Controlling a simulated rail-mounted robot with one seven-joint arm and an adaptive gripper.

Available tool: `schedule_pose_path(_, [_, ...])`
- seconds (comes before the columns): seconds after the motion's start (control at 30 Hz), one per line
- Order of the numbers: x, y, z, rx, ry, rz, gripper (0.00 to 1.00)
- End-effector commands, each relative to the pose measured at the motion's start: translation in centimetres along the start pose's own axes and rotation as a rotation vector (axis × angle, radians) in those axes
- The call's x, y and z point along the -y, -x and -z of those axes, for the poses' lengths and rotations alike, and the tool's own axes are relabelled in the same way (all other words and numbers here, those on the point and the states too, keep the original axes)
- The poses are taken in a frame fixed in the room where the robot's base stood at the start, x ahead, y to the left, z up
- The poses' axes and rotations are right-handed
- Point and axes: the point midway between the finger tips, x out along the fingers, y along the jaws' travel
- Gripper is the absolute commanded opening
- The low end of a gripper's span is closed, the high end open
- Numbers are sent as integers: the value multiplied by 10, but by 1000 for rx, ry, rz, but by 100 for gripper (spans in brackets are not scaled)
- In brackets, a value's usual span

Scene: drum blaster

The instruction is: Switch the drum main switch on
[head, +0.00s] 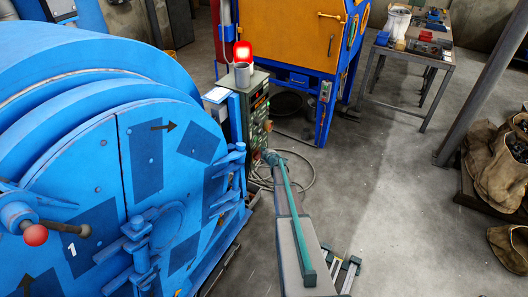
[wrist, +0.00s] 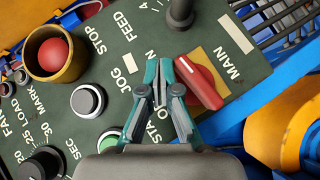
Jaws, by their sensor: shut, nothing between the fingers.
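The main switch (wrist: 200,82) is a red bar handle on a yellow plate, beside the word MAIN in the wrist view. Its handle slants from upper left to lower right. My gripper (wrist: 158,68) is shut and empty, with its fingertips over the green panel (wrist: 130,40) just left of the handle. I cannot tell whether a finger touches the handle. The position marks near the switch are partly hidden by my fingers. In the head view my gripper (head: 270,157) is at the panel's lower front, and the switch cannot be made out there.
A red button in a yellow collar (wrist: 55,57), a black-and-white button (wrist: 88,101) and a green button (wrist: 110,144) are on the panel. The blue drum machine (head: 150,150) stands left of the panel. Open floor lies to the right.

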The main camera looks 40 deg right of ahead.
Motion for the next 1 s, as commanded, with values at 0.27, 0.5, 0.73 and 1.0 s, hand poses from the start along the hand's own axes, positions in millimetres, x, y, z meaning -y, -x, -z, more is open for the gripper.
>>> schedule_pose_path(0.27, [-7,3,4,-1,0,0,0])
schedule_pose_path(0.5, [-30,15,20,-4,2,2,0])
schedule_pose_path(0.73, [-52,50,14,-3,3,-1,0])
schedule_pose_path(1.0, [-77,85,5,-4,3,1,0])
